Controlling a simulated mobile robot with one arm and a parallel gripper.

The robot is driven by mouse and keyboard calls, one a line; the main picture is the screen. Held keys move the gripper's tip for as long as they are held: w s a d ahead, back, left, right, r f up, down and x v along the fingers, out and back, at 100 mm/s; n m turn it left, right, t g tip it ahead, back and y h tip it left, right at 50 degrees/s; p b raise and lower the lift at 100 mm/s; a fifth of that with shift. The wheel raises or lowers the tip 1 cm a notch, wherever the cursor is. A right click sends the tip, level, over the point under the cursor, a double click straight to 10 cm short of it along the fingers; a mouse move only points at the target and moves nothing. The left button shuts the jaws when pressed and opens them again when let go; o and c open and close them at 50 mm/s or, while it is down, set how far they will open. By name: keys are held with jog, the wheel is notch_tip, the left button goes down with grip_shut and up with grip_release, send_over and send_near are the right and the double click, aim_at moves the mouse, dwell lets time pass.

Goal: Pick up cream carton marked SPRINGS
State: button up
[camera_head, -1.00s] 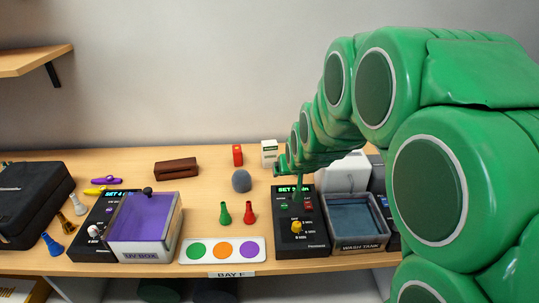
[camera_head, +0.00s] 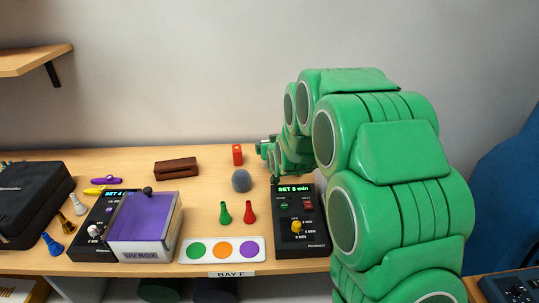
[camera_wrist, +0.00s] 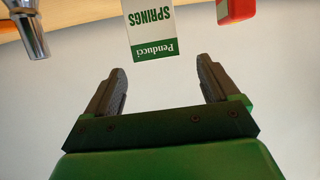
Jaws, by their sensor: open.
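The cream carton marked SPRINGS (camera_wrist: 150,30) shows in the wrist view at top centre, upside down in the picture, with a green band reading Penducci. My gripper (camera_wrist: 161,78) is open and empty. The carton appears beyond the fingertips, roughly in line with the gap between them, and is not between the fingers.
A red box (camera_head: 237,154) stands just left of the gripper; it also shows in the wrist view (camera_wrist: 235,10). A metal post (camera_wrist: 28,28) is at that view's top left. A grey domed object (camera_head: 241,180), brown case (camera_head: 176,168) and black timer (camera_head: 300,225) are nearby.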

jog(key=shift+f+x, duration=0.25)
jog(key=shift+x, duration=3.25)
jog(key=shift+d, duration=0.15)
jog(key=shift+c, duration=0.4)
jog(key=c, duration=1)
